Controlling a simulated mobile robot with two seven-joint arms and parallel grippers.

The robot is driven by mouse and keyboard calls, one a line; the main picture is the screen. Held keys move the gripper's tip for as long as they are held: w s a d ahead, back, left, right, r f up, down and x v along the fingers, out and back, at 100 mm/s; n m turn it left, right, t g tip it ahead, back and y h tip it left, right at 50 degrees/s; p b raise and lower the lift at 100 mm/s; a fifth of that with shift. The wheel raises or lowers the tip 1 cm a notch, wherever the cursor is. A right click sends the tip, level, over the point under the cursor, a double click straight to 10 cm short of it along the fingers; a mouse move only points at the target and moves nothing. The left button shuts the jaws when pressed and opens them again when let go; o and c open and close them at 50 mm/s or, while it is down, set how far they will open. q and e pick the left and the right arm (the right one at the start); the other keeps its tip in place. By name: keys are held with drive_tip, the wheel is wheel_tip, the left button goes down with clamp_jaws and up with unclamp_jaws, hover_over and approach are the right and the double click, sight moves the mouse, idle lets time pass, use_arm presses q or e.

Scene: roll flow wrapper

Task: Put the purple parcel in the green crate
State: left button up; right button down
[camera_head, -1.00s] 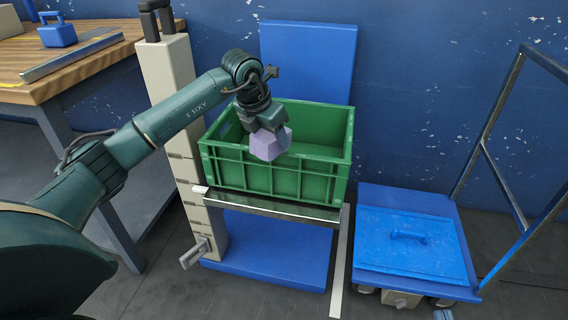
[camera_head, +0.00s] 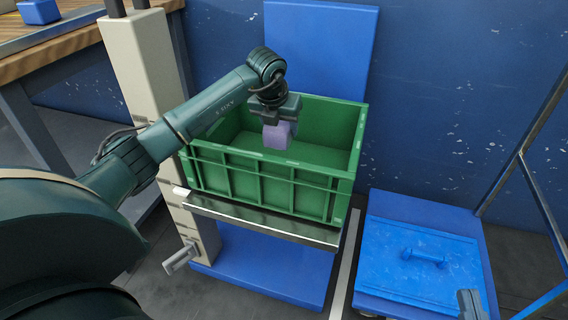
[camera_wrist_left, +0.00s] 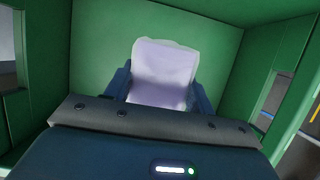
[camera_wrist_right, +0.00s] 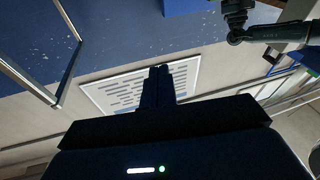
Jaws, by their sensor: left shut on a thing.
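The purple parcel (camera_head: 278,136) hangs in my left gripper (camera_head: 279,124), which is shut on it. The parcel is inside the outline of the green crate (camera_head: 265,190), over its open top, with the green floor beyond it. In the left wrist view the parcel (camera_wrist_left: 164,72) sits between the two fingers (camera_wrist_left: 163,92), with green crate walls (camera_wrist_left: 262,60) around it. I cannot tell whether it touches the crate floor. My right gripper (camera_wrist_right: 162,84) is shut and empty; part of it (camera_head: 470,303) shows at the bottom right of the head view.
The crate stands on a metal-edged shelf (camera_head: 262,226) of a blue lift with a pale column (camera_head: 145,75). A blue lidded cart (camera_head: 420,262) is to the right, with a metal frame (camera_head: 540,190) beside it. A wooden workbench (camera_head: 85,38) is at the left.

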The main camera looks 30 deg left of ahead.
use_arm(q)
wheel_tip(320, 180, down, 5)
drive_tip(key=shift+r+b, duration=0.1)
drive_tip(key=shift+b, duration=0.65)
wheel_tip(320, 180, down, 4)
drive_tip(key=shift+f+b, duration=0.1)
drive_tip(key=shift+b, duration=0.7)
drive_tip(key=shift+f, duration=0.1)
drive_tip(key=o, duration=1.1)
use_arm(e)
drive_tip(key=shift+w+a+r+t+y, duration=0.1)
drive_tip(key=shift+a+r+t+y, duration=0.15)
drive_tip(key=shift+r+y, duration=0.25)
